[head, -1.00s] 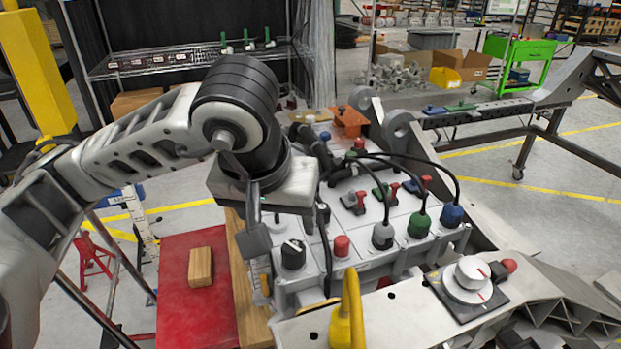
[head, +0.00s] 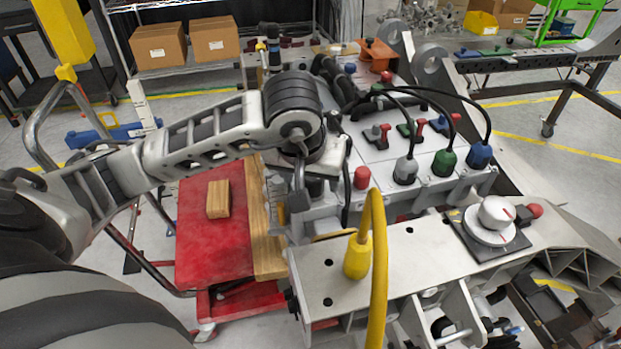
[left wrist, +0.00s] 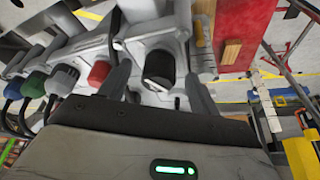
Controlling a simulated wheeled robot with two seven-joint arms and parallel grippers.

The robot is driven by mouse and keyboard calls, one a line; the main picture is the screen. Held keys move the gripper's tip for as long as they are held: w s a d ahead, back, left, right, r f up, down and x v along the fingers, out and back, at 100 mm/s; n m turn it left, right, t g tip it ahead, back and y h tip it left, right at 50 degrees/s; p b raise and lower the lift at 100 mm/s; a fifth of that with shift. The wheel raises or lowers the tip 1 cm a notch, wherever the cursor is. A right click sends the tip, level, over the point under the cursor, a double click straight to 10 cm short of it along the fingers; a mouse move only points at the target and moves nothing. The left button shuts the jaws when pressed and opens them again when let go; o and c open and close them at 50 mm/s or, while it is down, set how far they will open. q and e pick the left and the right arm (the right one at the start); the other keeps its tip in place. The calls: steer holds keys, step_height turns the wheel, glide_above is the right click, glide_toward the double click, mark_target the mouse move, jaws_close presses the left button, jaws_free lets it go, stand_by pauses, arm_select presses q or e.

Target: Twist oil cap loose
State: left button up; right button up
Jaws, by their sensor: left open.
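The oil cap, as I take it, is a black ribbed round cap (left wrist: 160,68) with a white underside or rim, seen in the left wrist view on the pale grey block (left wrist: 150,25). My left gripper (left wrist: 156,78) is open, with one finger on each side of the cap. I cannot tell whether either finger touches it. In the head view the left gripper (head: 322,198) is over the near left corner of the block, and it hides the cap there.
A red cap (head: 362,177) stands just right of the gripper. A yellow hose (head: 377,265) rises in front. Grey, green (head: 444,162) and blue plugs with black cables are farther right. A wooden block (head: 218,199) lies on the red table (head: 195,250) at left.

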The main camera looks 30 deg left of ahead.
arm_select(q)
steer(key=shift+w+a+f, duration=0.1)
steer(key=shift+w+f, duration=0.1)
steer(key=shift+f, duration=0.4)
steer(key=c, duration=1)
steer(key=shift+c, duration=0.8)
steer(key=shift+w+r+n+y, duration=0.1)
steer(key=shift+n+y, duration=0.3)
steer(key=shift+n, duration=0.8)
steer(key=shift+n+g+y, duration=0.3)
steer(key=shift+n+g, duration=0.1)
steer(key=shift+n, duration=0.4)
steer(key=shift+d, duration=0.2)
